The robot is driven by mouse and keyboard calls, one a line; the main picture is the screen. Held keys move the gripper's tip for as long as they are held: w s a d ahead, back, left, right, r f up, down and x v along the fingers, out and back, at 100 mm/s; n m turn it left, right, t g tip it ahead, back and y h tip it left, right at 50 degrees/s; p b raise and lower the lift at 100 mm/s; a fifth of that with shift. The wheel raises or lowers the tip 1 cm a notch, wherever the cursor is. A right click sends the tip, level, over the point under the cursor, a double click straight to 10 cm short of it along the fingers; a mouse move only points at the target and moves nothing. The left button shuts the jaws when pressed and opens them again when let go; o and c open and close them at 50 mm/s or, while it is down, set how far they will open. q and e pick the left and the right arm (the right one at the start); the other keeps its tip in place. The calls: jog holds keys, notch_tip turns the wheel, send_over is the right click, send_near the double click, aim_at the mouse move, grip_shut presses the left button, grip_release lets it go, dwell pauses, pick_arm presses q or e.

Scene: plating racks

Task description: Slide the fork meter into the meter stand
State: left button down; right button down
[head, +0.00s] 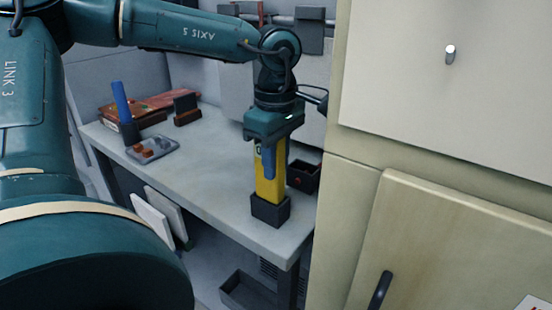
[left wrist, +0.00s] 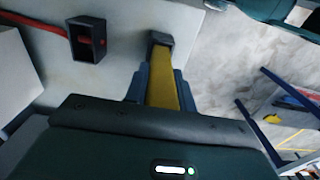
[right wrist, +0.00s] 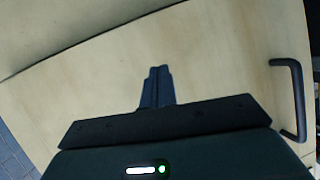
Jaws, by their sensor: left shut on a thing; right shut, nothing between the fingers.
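The yellow fork meter (head: 270,180) is upright over the dark meter stand (head: 270,209) near the table's front right corner. Its lower end is inside the stand's opening. My left gripper (head: 269,160) is shut on the upper part of the meter. In the left wrist view the yellow meter (left wrist: 161,92) runs between the fingers down to the dark square stand (left wrist: 160,38). How deep the meter sits is hidden by the stand's walls. My right gripper (right wrist: 156,88) is shut and empty in front of a cream cabinet panel; it is not seen in the head view.
A dark open box (head: 304,175) with a red item stands behind the stand, near the cabinet (head: 435,220). A blue-handled tool in a holder (head: 124,108), a grey tray (head: 152,149) and brown boxes lie at the table's far left. The middle of the table (head: 205,165) is clear.

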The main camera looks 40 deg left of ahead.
pick_arm(q)
jog(key=c, duration=1.1)
grip_release()
jog(key=shift+r, duration=0.1)
notch_tip(320, 180, up, 13)
jog(key=shift+r+p, duration=0.1)
jog(key=shift+p, duration=0.5)
